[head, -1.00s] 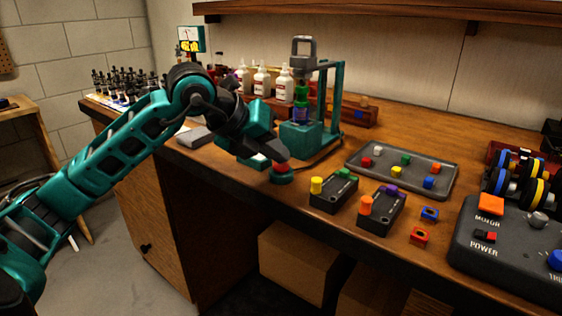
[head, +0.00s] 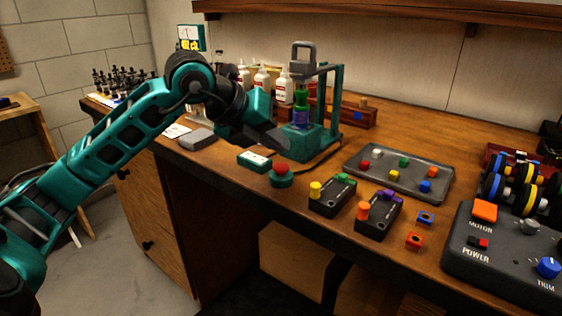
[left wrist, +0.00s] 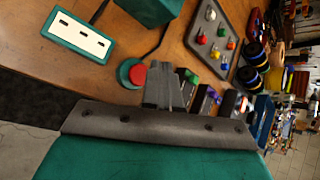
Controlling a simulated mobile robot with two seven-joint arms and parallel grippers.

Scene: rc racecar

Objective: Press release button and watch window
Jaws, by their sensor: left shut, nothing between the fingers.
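The red release button (head: 281,169) sits on a round green base near the front edge of the bench. It shows in the left wrist view (left wrist: 138,74), just left of the fingertips. Left of it lies a green box with a white window (head: 256,160); in the left wrist view the window (left wrist: 80,36) has several small dark slots. My left gripper (head: 284,142) is shut and empty, above and behind the button and apart from it. Its fingers (left wrist: 165,84) are together in the wrist view. My right gripper is not in view.
A green press stand (head: 328,110) holding stacked coloured parts stands just behind the gripper. Black boxes with coloured knobs (head: 332,197), a grey tray (head: 372,181) and a control panel (head: 510,248) lie to the right. White bottles (head: 262,82) stand behind.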

